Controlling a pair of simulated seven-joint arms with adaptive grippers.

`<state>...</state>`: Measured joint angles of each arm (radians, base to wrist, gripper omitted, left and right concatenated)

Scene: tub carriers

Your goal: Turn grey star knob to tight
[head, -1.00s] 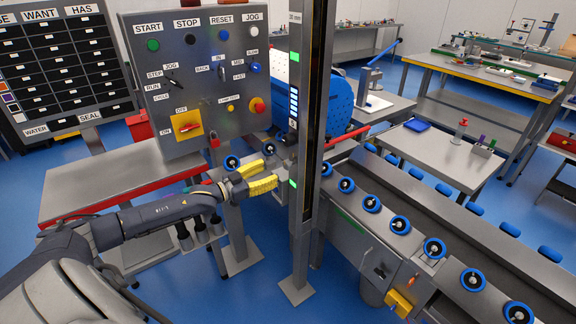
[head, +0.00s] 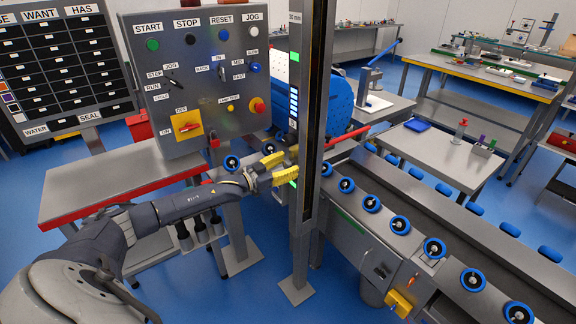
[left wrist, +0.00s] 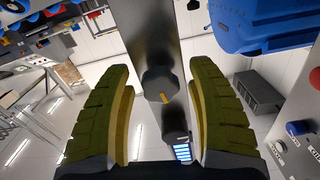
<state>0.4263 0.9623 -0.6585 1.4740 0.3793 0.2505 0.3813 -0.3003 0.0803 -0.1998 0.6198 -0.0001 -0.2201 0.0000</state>
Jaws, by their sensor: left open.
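The grey star knob (left wrist: 158,86) is dark, lobed and carries a short orange-yellow mark; it sits on the face of a grey metal post (left wrist: 150,35) in the left wrist view. My left gripper (head: 283,167) has yellow ridged fingers and is open. In the left wrist view its two fingers stand on either side of the knob, with a gap on both sides, and I see no contact. In the head view the fingers are close to the upright column (head: 306,220), and I cannot make out the knob clearly there. My right gripper is not in view.
A control panel (head: 200,75) with buttons and switches stands left of the column. A small device with a blue-lit display (left wrist: 182,150) is below the knob in the left wrist view. A conveyor with blue rollers (head: 400,225) runs to the right. A blue machine body (left wrist: 265,25) is close by.

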